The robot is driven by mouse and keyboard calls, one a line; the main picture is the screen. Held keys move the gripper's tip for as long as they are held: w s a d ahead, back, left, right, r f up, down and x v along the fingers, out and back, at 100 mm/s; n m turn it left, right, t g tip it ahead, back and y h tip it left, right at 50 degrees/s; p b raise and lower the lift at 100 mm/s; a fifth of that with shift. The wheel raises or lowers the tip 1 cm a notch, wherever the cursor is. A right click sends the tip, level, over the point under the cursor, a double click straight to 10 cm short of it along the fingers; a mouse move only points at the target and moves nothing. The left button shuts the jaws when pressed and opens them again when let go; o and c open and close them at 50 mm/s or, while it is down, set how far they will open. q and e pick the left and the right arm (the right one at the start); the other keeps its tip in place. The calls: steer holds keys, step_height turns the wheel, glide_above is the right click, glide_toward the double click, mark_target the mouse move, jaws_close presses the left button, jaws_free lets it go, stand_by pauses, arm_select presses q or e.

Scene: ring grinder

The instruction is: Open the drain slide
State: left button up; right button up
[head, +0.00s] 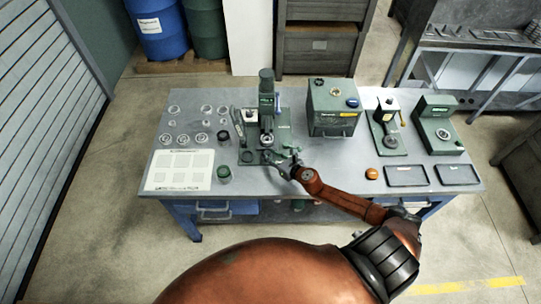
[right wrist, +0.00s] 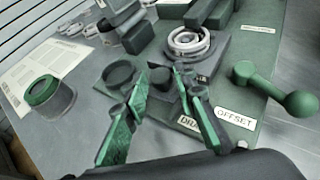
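The green ring grinder (head: 267,105) stands on the grey table; its base plate shows in the right wrist view (right wrist: 245,100). A label starting "DRA" (right wrist: 189,122) is partly hidden by my right gripper's finger. A small dark round knob (right wrist: 160,77) stands near that label; I cannot tell for sure that it belongs to the drain slide. My right gripper (right wrist: 161,82) is open, with its green-padded fingertips on either side of the knob. I see no clear grip on it. In the head view, the right gripper (head: 282,161) is at the grinder's front. My left gripper is not in view.
A green ball lever (right wrist: 275,88) and an "OFFSET" label (right wrist: 235,119) are right of the fingers. A dark round cup (right wrist: 119,75) and a green-rimmed jar (right wrist: 50,95) are left. A green box (head: 334,108) stands right of the grinder. Rings lie at the table's left.

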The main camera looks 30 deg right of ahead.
jaws_close()
stand_by(0.3)
steer(key=shift+s+a+p, duration=0.2)
steer(key=shift+s+a, duration=0.2)
steer(key=shift+s, duration=0.25)
steer(key=shift+s+a+p, duration=0.2)
steer(key=shift+s+a, duration=0.2)
steer(key=shift+s, duration=0.25)
steer(key=shift+o, duration=2)
jaws_free()
